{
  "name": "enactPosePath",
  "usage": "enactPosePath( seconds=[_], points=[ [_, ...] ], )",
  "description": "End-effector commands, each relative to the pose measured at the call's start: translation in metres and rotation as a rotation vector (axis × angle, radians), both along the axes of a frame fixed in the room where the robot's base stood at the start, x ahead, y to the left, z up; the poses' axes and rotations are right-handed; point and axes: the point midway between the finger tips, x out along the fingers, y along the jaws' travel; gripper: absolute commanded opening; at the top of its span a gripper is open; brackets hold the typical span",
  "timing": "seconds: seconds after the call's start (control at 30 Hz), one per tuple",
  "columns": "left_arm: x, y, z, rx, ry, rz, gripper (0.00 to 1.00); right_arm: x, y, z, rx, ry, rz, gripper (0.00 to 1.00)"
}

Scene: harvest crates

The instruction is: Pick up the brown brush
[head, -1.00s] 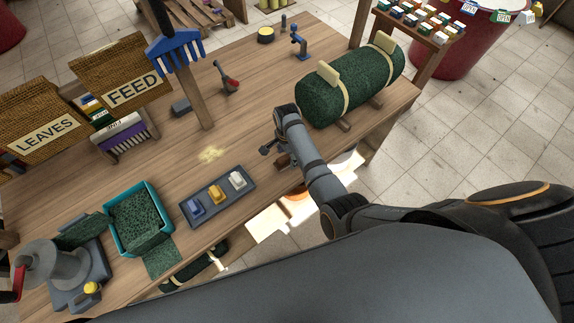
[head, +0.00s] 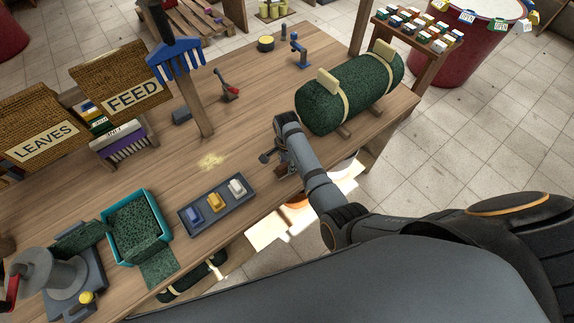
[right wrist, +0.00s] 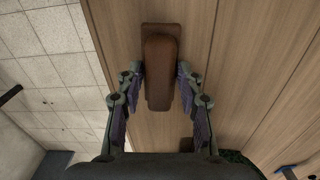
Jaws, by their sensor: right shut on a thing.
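The brown brush (right wrist: 160,75) shows in the right wrist view as a rounded brown block on a wider brown part. It lies between the two fingers of my right gripper (right wrist: 160,83), which is shut on it. In the head view this gripper (head: 274,159) is at the near edge of the wooden table, right of the switch tray. Only a small brown piece of the brush (head: 283,173) shows there beside the gripper. I cannot tell whether the brush touches the tabletop. My left gripper is not in view.
The wooden table (head: 255,115) holds a green roll (head: 350,94) with straps behind my right arm. A grey tray (head: 248,205) with three coloured blocks lies to the left, beyond it a teal bin (head: 114,251). The table's middle has free room.

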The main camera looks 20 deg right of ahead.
Motion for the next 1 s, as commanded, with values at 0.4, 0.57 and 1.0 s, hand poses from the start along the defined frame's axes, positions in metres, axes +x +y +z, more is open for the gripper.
enactPosePath(
  seconds=[0.4,0.57,1.0],
  points=[
    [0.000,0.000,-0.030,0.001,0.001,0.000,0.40,0.040,0.026,0.076,0.004,-0.009,0.002,0.05],
    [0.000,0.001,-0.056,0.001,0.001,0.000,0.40,0.077,0.052,0.100,0.001,-0.006,0.004,0.05],
    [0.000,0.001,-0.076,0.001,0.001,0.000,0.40,0.116,0.079,0.128,-0.001,0.000,0.000,0.05]
  ],
)
